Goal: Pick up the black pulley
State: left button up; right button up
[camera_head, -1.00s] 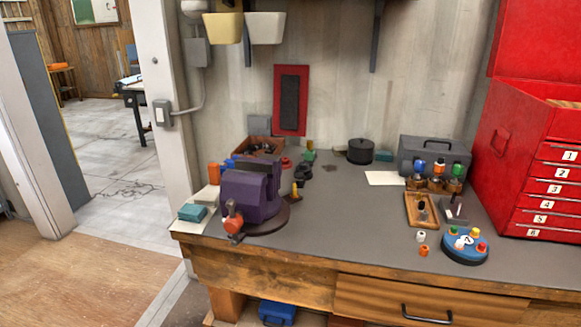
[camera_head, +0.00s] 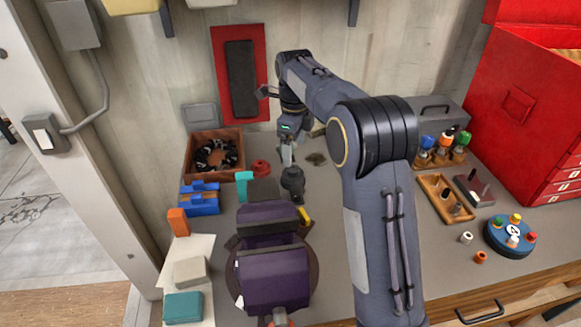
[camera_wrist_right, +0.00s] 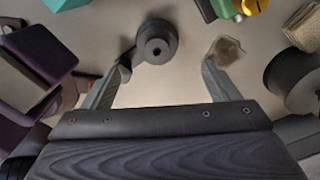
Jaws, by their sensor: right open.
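The black pulley (camera_wrist_right: 157,42) is a round dark piece with a central hole. In the right wrist view it lies ahead of and between the finger ends, nearer the left finger, with a dark part beside it. In the head view it appears as a small black shape (camera_head: 292,180) behind the purple vise. My right gripper (camera_head: 287,158) reaches down over the bench just behind it. In the wrist view its two fingers (camera_wrist_right: 165,80) are spread with nothing between them. Contact with the pulley cannot be seen. My left gripper is not in view.
The purple vise (camera_head: 272,270) stands close in front. A wooden box (camera_head: 212,155) and red piece (camera_head: 260,167) lie to the left. A brownish patch (camera_wrist_right: 225,50) and a large black cylinder (camera_wrist_right: 295,82) lie right of the pulley. My arm hides part of the bench.

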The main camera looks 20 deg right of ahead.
aim_at(293, 173)
jog(key=f, duration=0.5)
jog(key=f+p, duration=0.1)
jog(key=f, duration=0.1)
jog(key=shift+w+a+f, duration=0.1)
jog(key=shift+a+f, duration=0.1)
jog(key=shift+a, duration=0.15)
jog(key=shift+c, duration=0.3)
jog(key=shift+r, duration=0.1)
jog(key=c, duration=1.1)
jog(key=shift+c, duration=0.2)
